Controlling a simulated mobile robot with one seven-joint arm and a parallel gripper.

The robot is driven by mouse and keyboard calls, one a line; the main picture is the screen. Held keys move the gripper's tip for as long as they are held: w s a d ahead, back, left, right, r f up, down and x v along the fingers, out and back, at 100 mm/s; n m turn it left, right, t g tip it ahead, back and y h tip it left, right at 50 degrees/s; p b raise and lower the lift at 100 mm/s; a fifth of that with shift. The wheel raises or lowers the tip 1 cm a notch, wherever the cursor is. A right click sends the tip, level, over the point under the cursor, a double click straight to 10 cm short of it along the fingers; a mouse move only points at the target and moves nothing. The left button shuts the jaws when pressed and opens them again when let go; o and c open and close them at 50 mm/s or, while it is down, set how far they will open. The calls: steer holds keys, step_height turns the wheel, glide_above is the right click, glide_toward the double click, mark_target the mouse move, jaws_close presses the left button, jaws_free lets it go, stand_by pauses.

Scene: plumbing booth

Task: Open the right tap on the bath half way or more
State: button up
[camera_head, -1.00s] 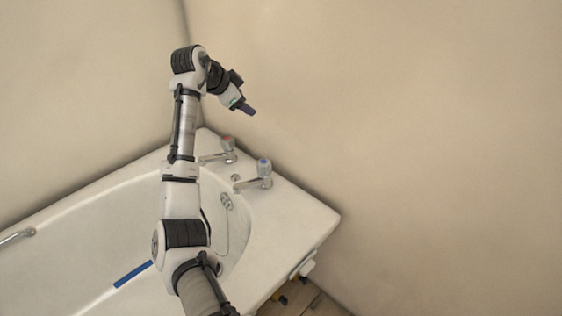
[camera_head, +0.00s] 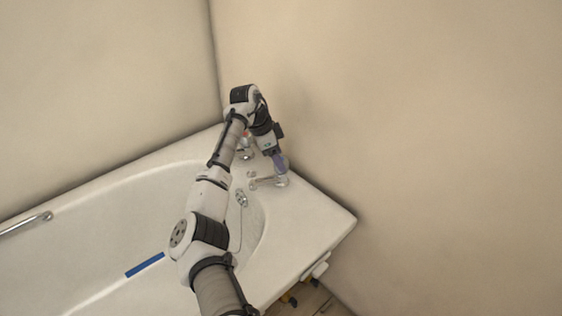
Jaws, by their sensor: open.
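The white bath (camera_head: 310,215) stands in the corner with two chrome taps at its far end. The right tap (camera_head: 266,183) has its spout pointing left over the basin. My gripper (camera_head: 279,166) is open and points down at the right tap's head, covering most of it. I cannot tell whether the fingers touch the head or how far the tap is turned. The left tap (camera_head: 246,154), with a red mark, is partly hidden behind my arm.
Walls close in behind and to the right of the taps. A grab rail (camera_head: 28,223) is on the bath's left side. A blue strip (camera_head: 145,265) lies in the bath area. The bath's right corner ledge is clear.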

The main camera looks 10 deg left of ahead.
steer(key=shift+x, duration=1.3)
steer(key=c, duration=1)
steer(key=shift+r, duration=0.1)
